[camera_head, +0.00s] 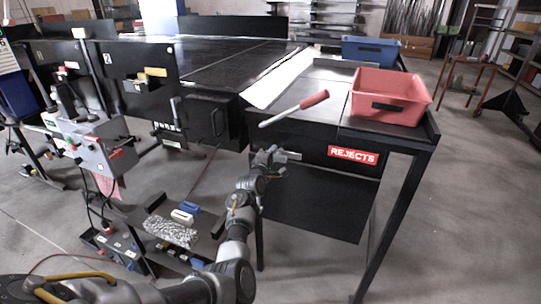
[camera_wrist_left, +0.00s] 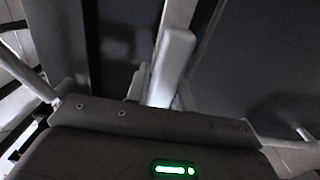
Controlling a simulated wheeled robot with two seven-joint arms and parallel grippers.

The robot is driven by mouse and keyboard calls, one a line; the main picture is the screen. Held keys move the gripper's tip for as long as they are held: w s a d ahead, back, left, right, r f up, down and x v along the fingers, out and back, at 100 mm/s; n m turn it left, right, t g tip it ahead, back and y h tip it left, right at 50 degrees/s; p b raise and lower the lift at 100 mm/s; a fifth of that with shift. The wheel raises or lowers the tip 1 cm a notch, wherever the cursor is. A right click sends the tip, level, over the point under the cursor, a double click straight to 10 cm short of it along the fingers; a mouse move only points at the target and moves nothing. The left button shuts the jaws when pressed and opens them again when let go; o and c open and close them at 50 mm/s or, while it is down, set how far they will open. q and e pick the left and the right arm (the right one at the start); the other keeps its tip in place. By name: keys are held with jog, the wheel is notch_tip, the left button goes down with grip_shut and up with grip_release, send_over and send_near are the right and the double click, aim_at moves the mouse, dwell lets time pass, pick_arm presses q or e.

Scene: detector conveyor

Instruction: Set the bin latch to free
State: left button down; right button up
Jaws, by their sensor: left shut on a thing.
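The bin latch appears to be a light grey bar (camera_head: 291,155) at the left of the black front panel with the REJECTS label. My left gripper (camera_head: 272,156) reaches up to it from below and is shut on it. In the left wrist view a pale bar (camera_wrist_left: 174,55) runs up between the fingers, lit near its lower end. The gripper hides part of the latch, and I cannot read its setting. My right gripper is not in view.
A white rod with a red grip (camera_head: 296,108) slants above the table's front edge. A red bin (camera_head: 390,92) and a blue bin (camera_head: 371,50) stand on the table. A control box (camera_head: 100,148) and a low stand with blocks (camera_head: 184,214) are at the left.

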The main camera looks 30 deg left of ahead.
pick_arm(q)
jog(key=c, duration=1.3)
grip_release()
jog(key=s, duration=0.7)
jog(key=s+d, duration=0.1)
jog(key=s, duration=0.2)
jog(key=shift+s+b, duration=0.35)
jog(key=shift+b, duration=0.05)
